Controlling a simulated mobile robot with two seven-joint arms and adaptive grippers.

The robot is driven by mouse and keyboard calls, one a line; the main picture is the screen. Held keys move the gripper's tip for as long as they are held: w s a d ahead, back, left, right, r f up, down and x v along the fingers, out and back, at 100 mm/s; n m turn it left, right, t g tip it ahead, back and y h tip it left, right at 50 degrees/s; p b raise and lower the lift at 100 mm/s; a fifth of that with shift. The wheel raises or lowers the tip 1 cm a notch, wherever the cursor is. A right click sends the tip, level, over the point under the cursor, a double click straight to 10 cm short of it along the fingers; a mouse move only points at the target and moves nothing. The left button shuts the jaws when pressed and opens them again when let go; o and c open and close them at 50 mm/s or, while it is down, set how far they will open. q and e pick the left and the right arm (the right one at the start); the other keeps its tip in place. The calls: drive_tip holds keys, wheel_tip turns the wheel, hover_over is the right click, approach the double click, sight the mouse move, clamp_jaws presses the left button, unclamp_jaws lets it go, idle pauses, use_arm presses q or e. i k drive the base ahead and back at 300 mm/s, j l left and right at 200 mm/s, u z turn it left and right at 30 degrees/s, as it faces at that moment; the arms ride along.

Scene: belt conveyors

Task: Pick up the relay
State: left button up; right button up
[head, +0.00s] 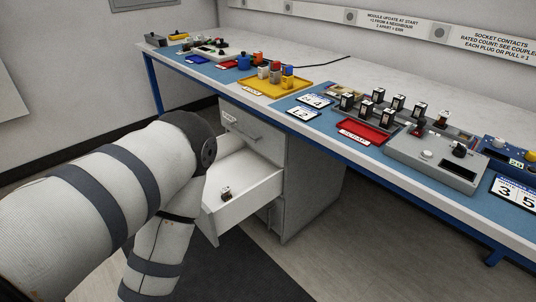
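A small dark block with a pale top (227,193), which looks like a relay, lies alone in the open white drawer (250,195) below the bench. I cannot tell which one the task means. My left arm comes in from the left, bends beside the drawer and runs down out of the picture, so its gripper is hidden below the bottom edge. My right arm and gripper do not show.
The bench (330,72) holds a yellow tray (246,84) with coloured parts, a red tray (363,138) marked scrap, number cards (303,114) and a grey test box (425,160). The drawer sticks out from a grey cabinet (305,180). Open floor lies right of the cabinet.

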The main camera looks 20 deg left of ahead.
sight(226, 192)
drive_tip(key=i+j, duration=0.15)
drive_tip(key=j, duration=0.4)
drive_tip(key=i+j+z, duration=0.1)
drive_tip(key=j, duration=0.4)
drive_tip(key=i+j, duration=0.1)
drive_tip(key=j, duration=0.45)
drive_tip(key=i+j+z, duration=0.1)
drive_tip(key=j, duration=0.45)
drive_tip(key=i, duration=0.5)
